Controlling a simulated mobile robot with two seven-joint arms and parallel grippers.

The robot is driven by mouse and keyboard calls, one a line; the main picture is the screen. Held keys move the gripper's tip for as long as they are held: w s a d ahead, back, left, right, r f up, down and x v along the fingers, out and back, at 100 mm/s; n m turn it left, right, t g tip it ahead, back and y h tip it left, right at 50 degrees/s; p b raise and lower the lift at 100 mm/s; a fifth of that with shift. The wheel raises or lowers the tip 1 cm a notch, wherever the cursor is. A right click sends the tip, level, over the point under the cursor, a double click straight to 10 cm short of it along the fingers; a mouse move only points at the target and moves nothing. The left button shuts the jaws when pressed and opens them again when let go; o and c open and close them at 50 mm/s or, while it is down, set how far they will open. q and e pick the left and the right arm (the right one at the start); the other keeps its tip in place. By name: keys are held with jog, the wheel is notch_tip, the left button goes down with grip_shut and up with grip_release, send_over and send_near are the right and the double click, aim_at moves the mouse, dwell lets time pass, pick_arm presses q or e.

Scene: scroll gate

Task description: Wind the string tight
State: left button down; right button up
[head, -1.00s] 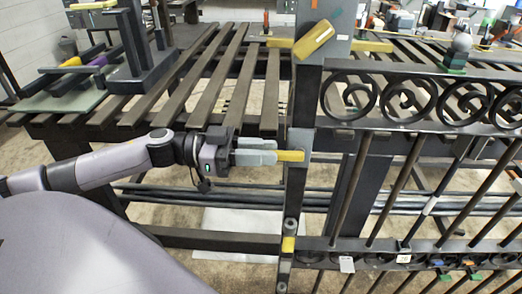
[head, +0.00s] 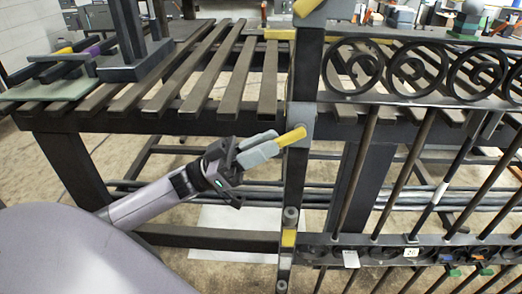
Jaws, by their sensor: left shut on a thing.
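My left gripper (head: 258,150) comes in from the lower left and is shut on a yellow handle (head: 293,136). The handle's free end sticks out past the fingertips, tilted up to the right. It lies in front of a grey plate (head: 301,122) on the dark upright post (head: 297,180). The fingers hide the rest of the handle. I cannot make out a string. My right gripper is not in view.
A second yellow handle (head: 307,7) sits higher on the post. The dark gate with scrolls (head: 410,72) and bars fills the right side. A slatted bench (head: 190,80) stands behind, with a dark stand (head: 135,60) at left. Free floor shows below.

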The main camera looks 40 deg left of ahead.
pick_arm(q)
jog(key=shift+w+f+t, duration=0.1)
jog(key=shift+f+t, duration=0.15)
jog(key=shift+t, duration=0.05)
jog(key=c, duration=1.1)
grip_release()
jog(key=shift+b+v, duration=0.55)
jog(key=shift+v, duration=3)
